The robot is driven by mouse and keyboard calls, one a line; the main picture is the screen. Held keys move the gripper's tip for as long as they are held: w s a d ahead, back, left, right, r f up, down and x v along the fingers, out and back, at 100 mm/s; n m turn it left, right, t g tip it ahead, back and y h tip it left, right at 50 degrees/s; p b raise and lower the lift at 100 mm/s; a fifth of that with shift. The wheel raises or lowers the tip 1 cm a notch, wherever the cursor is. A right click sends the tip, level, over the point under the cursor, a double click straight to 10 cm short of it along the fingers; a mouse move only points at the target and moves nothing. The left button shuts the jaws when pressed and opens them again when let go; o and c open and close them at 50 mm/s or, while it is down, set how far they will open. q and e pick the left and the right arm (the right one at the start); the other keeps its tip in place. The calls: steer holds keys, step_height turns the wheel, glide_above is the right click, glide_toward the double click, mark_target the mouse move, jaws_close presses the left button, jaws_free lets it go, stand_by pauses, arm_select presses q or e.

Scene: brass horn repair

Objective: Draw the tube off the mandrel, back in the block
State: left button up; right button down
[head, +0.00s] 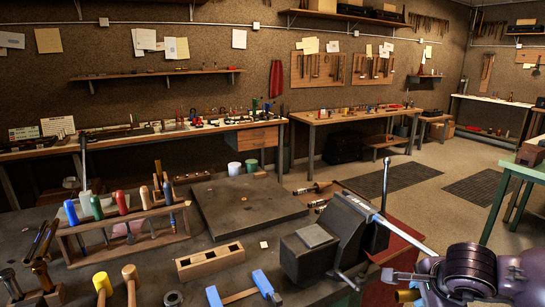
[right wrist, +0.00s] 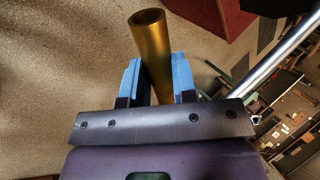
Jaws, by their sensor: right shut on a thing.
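My right gripper (right wrist: 158,85) is shut on a brass tube (right wrist: 152,45) between its blue fingers. The tube's open end points away from the palm. In the head view the tube's end (head: 405,295) shows at the bottom right. The steel mandrel (head: 412,238) slants out from the dark vise (head: 345,235). In the right wrist view the mandrel (right wrist: 285,50) runs beside the tube, apart from it. A wooden block (head: 210,262) with square openings lies on the bench, left of the vise. My left gripper (head: 238,284) shows only as spread blue fingertips at the bottom edge, open.
A wooden rack (head: 125,235) of coloured-handled tools stands at the left of the bench. Mallets (head: 130,275) stand at the lower left. A dark flat plate (head: 245,207) lies behind the block. An upright rod (head: 384,187) rises near the vise.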

mark_target(407, 297)
steer(key=a+n+y, duration=0.1)
steer(key=n, duration=0.1)
steer(key=a+f+n+y, duration=0.1)
steer(key=a+n, duration=0.1)
steer(key=shift+w+a+n+y, duration=0.1)
steer(key=shift+a+n+y, duration=0.2)
steer(key=shift+n, duration=0.1)
steer(key=a+n+g+y, duration=0.3)
steer(key=a+n+g, duration=0.3)
steer(key=a+n, duration=0.4)
steer(key=n, duration=0.4)
steer(key=shift+f+y, duration=0.2)
steer(key=shift+y, duration=0.2)
